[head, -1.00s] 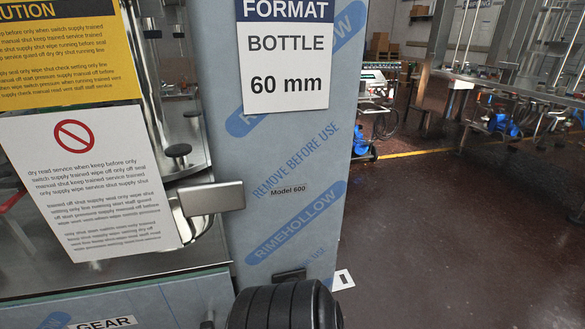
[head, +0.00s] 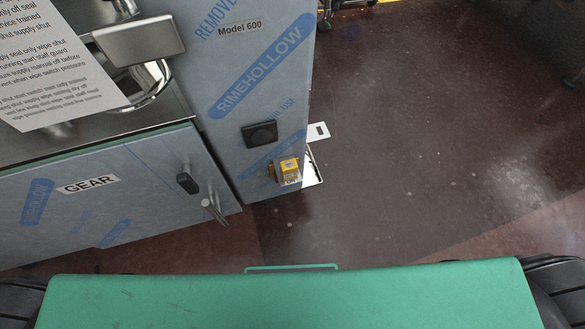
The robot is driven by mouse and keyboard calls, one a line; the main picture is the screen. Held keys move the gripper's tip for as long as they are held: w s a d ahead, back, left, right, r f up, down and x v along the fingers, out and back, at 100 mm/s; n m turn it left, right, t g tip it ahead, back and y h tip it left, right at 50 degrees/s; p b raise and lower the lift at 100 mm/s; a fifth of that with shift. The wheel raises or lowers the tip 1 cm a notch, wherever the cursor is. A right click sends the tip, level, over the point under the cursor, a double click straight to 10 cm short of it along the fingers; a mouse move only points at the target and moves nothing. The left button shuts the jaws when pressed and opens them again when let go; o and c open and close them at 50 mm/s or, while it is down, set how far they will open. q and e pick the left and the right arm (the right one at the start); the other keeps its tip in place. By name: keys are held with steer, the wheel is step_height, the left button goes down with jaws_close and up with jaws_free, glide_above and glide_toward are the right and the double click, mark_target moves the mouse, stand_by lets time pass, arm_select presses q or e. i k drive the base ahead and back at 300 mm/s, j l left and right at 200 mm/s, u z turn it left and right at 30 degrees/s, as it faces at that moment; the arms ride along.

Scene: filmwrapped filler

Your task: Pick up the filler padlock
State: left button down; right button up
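A small yellow and brass padlock (head: 288,171) shows in the head view, low on the film-wrapped filler cabinet (head: 247,100). It is at the cabinet's lower front, below a dark square fitting (head: 261,133). A bright metal plate (head: 312,167) is just to its right. I cannot tell whether the padlock hangs from the cabinet or rests on something. Neither of my grippers is in view.
A lower wrapped door labelled GEAR (head: 92,184) has a dark latch (head: 187,183) and a metal handle (head: 214,211). A grey box-like handle (head: 138,41) juts out above. Open dark red floor (head: 420,130) lies to the right. A green surface (head: 285,300) fills the bottom.

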mark_target(289, 168)
steer(key=l+u, duration=0.1)
steer(key=l, duration=0.55)
steer(key=l+u, duration=0.1)
steer(key=l, duration=0.5)
steer(key=k+l+u, duration=0.15)
steer(key=l, duration=0.5)
steer(key=l+u, duration=0.1)
steer(key=l, duration=0.5)
steer(key=k, duration=0.05)
